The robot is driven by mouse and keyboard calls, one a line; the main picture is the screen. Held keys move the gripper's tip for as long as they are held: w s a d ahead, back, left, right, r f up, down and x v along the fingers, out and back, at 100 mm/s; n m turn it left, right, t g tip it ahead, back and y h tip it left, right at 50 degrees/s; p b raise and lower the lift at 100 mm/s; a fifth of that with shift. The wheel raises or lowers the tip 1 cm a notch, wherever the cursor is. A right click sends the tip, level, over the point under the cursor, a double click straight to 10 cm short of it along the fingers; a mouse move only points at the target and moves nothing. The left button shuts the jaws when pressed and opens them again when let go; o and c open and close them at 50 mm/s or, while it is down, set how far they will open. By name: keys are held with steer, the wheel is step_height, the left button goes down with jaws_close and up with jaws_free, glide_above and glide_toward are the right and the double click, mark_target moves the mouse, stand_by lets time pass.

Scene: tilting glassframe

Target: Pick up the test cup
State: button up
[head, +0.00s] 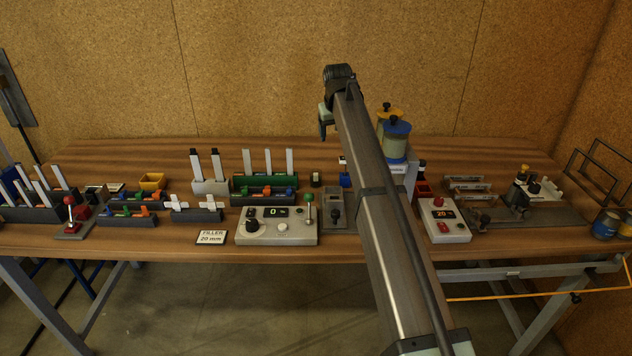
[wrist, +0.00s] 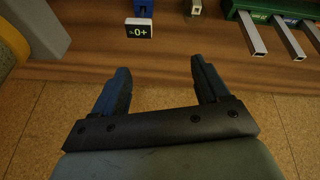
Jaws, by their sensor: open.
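My gripper (head: 324,127) is raised near the cork wall, above the back of the bench. In the wrist view its two dark fingers (wrist: 160,68) are spread apart with nothing between them. I cannot clearly identify the test cup. A small blue object (head: 345,180) stands on the bench in front of my gripper, partly beside my arm; it also shows, cut off, at the wrist view's top edge (wrist: 143,8). A small dark, pale-topped piece (head: 316,179) stands to its left. My arm hides part of the bench.
A green rack (head: 264,184) with upright strips is to the left. A control box (head: 276,226) and a red-button box (head: 445,222) sit near the front edge. The rear bench strip is mostly clear.

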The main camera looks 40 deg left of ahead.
steer(key=s+a+f+n+g+y, duration=0.1)
steer(key=s+f+n+g, duration=0.1)
steer(key=s+f, duration=0.15)
glide_above(317, 173)
steer(key=d, duration=0.2)
step_height(317, 173, down, 7)
steer(key=shift+s+x, duration=0.2)
steer(key=shift+x, duration=1.3)
steer(key=shift+s+x, duration=0.15)
steer(key=shift+x, duration=1.3)
steer(key=c, duration=1.2)
